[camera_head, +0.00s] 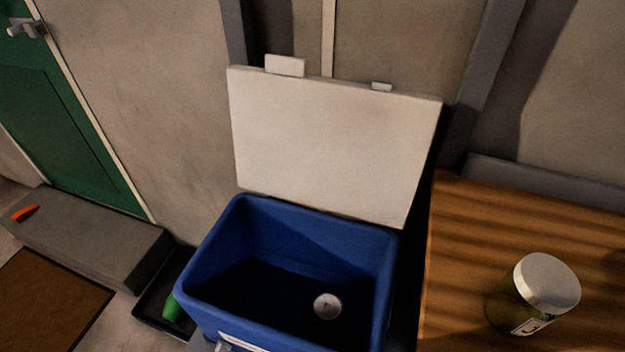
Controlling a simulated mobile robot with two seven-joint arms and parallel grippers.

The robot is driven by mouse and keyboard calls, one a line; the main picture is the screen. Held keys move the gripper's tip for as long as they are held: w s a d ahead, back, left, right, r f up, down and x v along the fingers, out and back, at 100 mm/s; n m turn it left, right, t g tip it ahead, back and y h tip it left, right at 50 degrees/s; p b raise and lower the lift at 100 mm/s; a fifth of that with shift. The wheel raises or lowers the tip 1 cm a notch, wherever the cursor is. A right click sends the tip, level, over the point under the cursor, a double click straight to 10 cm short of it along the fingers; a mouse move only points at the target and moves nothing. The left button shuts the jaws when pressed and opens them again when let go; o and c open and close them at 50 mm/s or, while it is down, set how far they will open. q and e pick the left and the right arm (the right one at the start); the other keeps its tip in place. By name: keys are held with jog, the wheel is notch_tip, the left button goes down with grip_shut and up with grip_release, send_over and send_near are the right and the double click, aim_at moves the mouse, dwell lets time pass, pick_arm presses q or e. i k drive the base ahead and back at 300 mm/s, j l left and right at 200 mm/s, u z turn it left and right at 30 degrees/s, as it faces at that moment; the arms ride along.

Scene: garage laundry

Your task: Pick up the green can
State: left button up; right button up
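A blue cooler box (206,262) stands in the lower middle with its white lid (330,140) raised open against the wall. Inside it, near the right of the dark bottom, a round pale grey disc (327,306) shows, perhaps the top of a can; its sides are too dark to make out. A bright green object (172,309) sits on the floor tray left of the cooler. The cooler partly hides it, and I cannot tell if it is a can. Neither of my grippers is in view.
A wooden tabletop (460,235) on the right carries a jar with a white lid (547,282). A black tray (150,300) lies left of the cooler. Beyond are a grey step (90,240) with an orange object (25,213), a brown mat (45,300) and a green door (60,120).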

aim_at(327, 309)
jog(key=i+j+z, duration=0.3)
jog(key=j+z, duration=0.35)
jog(key=j, duration=0.15)
jog(key=i+j+z, duration=0.3)
jog(key=j, duration=0.2)
jog(key=j+z, duration=0.3)
jog(key=j, duration=0.2)
jog(key=k, duration=0.05)
